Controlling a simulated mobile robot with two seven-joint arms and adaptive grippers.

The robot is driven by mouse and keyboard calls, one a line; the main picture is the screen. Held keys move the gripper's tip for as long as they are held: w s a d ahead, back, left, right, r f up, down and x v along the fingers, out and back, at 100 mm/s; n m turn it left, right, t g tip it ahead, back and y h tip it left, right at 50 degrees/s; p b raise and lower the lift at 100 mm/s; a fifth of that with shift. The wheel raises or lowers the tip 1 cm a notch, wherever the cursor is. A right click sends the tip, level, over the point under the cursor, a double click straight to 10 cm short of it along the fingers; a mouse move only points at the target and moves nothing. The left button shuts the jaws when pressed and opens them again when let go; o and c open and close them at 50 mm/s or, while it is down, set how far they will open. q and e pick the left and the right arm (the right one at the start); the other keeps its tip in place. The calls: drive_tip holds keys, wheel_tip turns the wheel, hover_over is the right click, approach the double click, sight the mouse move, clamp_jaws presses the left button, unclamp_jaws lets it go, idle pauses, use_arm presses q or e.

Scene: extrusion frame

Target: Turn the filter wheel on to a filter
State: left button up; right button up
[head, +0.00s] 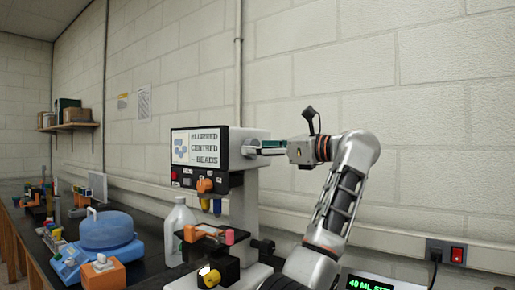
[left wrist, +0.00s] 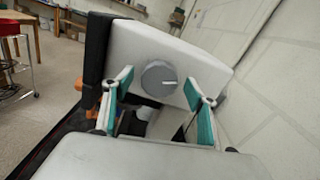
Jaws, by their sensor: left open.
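The filter wheel (left wrist: 159,78) is a round grey knob with a white index line, on the side of the white microscope head (left wrist: 128,45). In the head view the microscope (head: 243,185) stands on the bench, and its screen (head: 195,147) reads BLURRED, CENTRED, BEADS. My left gripper (head: 266,147) is level with the right side of the microscope head. In the left wrist view my left gripper (left wrist: 158,86) is open, with a teal-padded finger on each side of the knob, apart from it. My right gripper is not in view.
A white bottle (head: 180,230) and a blue-topped device (head: 105,235) stand left of the microscope. A display box (head: 368,284) is at the bottom right. The block wall (head: 440,120) runs close behind the microscope. A red switch (head: 456,254) is on the wall.

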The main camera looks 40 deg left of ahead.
use_arm(q)
drive_tip(key=shift+a, duration=0.65)
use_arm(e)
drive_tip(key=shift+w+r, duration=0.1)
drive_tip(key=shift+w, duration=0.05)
use_arm(q)
drive_tip(key=c, duration=1.1)
drive_tip(key=shift+o, duration=0.2)
drive_tip(key=m+p, duration=0.4)
drive_tip(key=shift+r, duration=0.1)
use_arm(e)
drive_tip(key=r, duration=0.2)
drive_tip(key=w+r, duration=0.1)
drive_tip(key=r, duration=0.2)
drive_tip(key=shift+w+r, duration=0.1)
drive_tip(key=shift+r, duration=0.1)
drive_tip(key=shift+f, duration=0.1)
